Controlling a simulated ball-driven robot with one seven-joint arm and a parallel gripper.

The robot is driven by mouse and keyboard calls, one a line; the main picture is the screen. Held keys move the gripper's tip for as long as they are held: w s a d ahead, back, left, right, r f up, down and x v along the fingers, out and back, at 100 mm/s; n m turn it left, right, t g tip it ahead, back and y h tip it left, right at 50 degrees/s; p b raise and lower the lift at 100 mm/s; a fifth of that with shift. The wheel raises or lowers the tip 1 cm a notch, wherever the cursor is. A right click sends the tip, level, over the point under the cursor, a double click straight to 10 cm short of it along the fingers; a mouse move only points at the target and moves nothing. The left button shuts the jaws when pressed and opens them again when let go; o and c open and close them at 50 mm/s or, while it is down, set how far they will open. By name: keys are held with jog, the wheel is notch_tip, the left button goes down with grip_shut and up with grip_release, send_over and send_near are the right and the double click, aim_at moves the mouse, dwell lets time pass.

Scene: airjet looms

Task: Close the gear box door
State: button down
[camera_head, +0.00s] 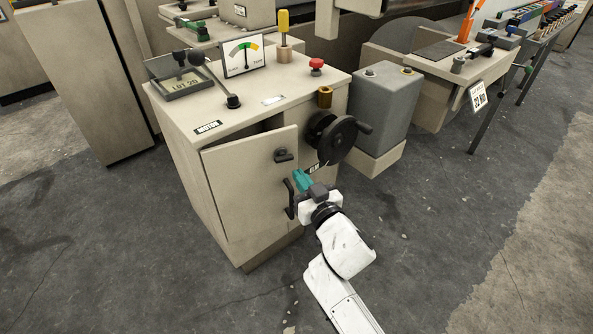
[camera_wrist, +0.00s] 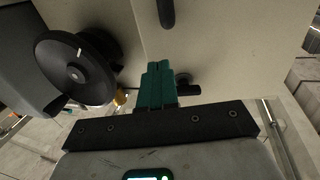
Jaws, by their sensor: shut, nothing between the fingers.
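The beige gear box door (camera_head: 243,188) stands ajar on the front of the beige cabinet (camera_head: 182,153). A dark gap shows along its top, and its right, handle-side edge stands out from the cabinet. The door carries a black handle (camera_head: 290,198) and a black latch (camera_head: 284,155) above it. My gripper (camera_head: 301,181) has teal fingers and is near the door's right edge, beside the handle. In the wrist view the teal fingers (camera_wrist: 157,84) are together and empty, in front of the door panel (camera_wrist: 225,45) beside the latch (camera_wrist: 186,84). Contact cannot be told.
A black handwheel (camera_head: 332,137) sticks out of the cabinet's right side, close above my gripper; it also shows in the wrist view (camera_wrist: 75,70). A grey tank (camera_head: 384,108) stands to the right. The grey floor (camera_head: 150,255) in front of the cabinet is clear.

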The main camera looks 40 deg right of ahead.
aim_at(292, 164)
jog(key=shift+x, duration=1.35)
jog(key=b+x, duration=0.1)
jog(key=x, duration=0.4)
jog(key=shift+d, duration=0.2)
jog(key=shift+s, duration=0.1)
